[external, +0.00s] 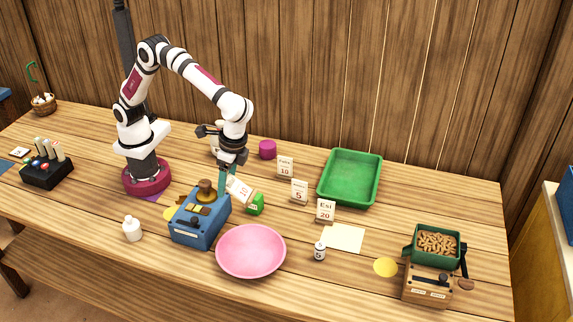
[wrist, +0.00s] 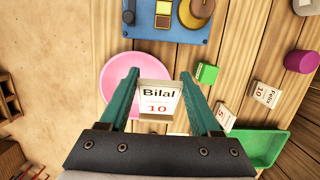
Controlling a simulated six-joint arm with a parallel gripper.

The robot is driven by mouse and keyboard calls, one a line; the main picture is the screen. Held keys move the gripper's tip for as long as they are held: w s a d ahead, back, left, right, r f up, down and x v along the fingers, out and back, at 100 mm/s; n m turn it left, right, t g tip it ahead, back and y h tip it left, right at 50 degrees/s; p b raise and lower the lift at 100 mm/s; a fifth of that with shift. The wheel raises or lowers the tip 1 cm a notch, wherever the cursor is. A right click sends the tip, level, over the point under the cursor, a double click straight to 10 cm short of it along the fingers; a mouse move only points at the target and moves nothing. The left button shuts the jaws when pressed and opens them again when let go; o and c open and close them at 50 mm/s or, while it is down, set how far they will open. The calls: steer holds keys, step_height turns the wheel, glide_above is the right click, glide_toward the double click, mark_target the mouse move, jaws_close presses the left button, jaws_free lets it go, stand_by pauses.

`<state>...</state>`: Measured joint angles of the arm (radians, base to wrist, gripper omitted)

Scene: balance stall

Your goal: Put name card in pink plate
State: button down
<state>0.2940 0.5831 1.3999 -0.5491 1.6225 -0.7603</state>
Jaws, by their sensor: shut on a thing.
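A white name card (external: 240,189) reading "Bilal 10" is held between the teal fingers of my gripper (external: 229,178), above the table. In the wrist view the card (wrist: 158,101) faces the camera between the two fingertips (wrist: 158,88). The pink plate (external: 251,251) lies on the table in front of and slightly right of my gripper, and looks empty. In the wrist view part of the plate (wrist: 113,82) shows behind the left finger and the card. Other name cards stand on the table: Felix (external: 285,167), one with a 5 (external: 299,191), and Esi (external: 325,210).
A blue scale (external: 196,228) with a brass weight stands left of the plate. A small green box (external: 255,205) is just behind the plate. A green tray (external: 320,190) lies at the back right. A small bottle (external: 319,251) stands right of the plate, and a white bottle (external: 132,230) at left.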

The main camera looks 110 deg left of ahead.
steer(key=w+d+r+n+t+y, duration=0.1)
steer(key=w+d+r+n+t, duration=0.1)
steer(key=w+d+n+t, duration=0.45)
steer(key=n+y, duration=0.2)
steer(key=n, duration=0.1)
glide_above(245, 260)
steer(key=s+d, duration=0.1)
steer(key=s, duration=0.1)
step_height(245, 260, down, 10)
steer(key=shift+m+g, duration=0.25)
steer(key=shift+g, duration=0.2)
steer(key=f, duration=0.9)
steer(key=shift+w+d+f, duration=0.1)
steer(key=shift+w+f, duration=0.2)
jaws_free()
steer(key=shift+r, duration=0.15)
